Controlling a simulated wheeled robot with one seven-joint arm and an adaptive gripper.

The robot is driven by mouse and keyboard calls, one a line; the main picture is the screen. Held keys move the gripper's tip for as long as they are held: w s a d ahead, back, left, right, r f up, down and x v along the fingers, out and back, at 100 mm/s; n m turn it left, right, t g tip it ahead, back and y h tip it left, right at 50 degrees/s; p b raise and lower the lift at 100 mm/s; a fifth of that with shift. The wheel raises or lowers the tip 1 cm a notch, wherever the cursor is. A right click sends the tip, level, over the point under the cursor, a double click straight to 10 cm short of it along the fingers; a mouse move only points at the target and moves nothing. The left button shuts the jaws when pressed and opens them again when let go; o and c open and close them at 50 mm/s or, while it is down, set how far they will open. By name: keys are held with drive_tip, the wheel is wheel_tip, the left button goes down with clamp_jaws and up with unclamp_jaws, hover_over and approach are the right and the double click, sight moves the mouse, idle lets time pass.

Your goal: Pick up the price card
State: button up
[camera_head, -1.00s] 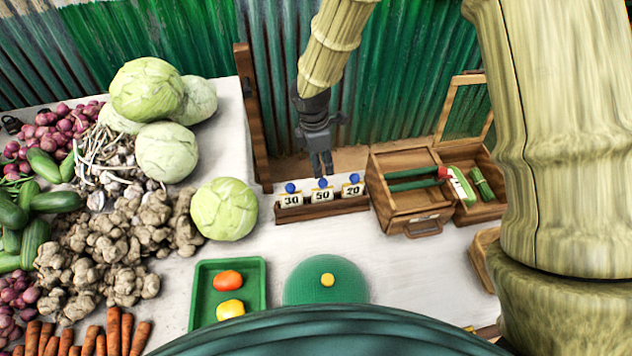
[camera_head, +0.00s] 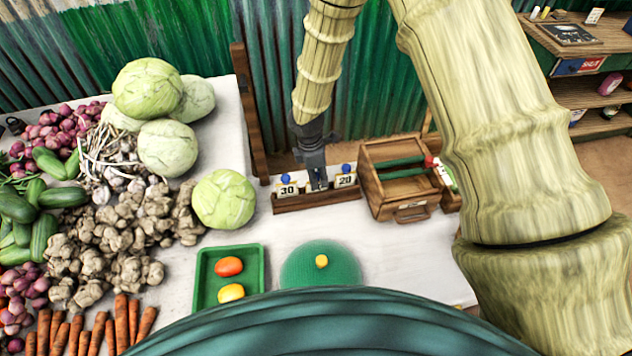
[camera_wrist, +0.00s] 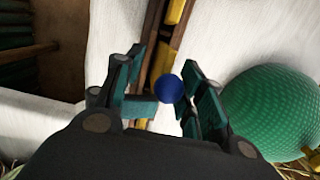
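A wooden rack (camera_head: 318,201) holds upright white price cards with blue knobs on top. The "30" card (camera_head: 288,190) stands at the left and the "20" card (camera_head: 345,180) at the right. My gripper (camera_head: 317,184) is down at the middle of the rack and hides the middle card there. In the wrist view my gripper (camera_wrist: 168,98) is open, with its fingers apart on either side of a blue knob (camera_wrist: 168,89). The knob looks close to the right finger; I cannot tell whether they touch. The rack runs beneath the fingers.
A wooden box (camera_head: 400,190) stands close to the rack's right. A cabbage (camera_head: 223,199) sits to the left and a wooden post (camera_head: 250,110) behind it.

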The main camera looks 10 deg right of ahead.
drive_tip(key=shift+w+d+f, duration=0.1)
drive_tip(key=shift+w+f, duration=0.05)
drive_tip(key=shift+f, duration=0.5)
drive_tip(key=shift+w+d+f, duration=0.1)
drive_tip(key=shift+f, duration=0.55)
drive_tip(key=shift+s+r, duration=0.1)
drive_tip(key=shift+s, duration=0.05)
drive_tip(key=c, duration=0.6)
drive_tip(key=shift+o, duration=0.2)
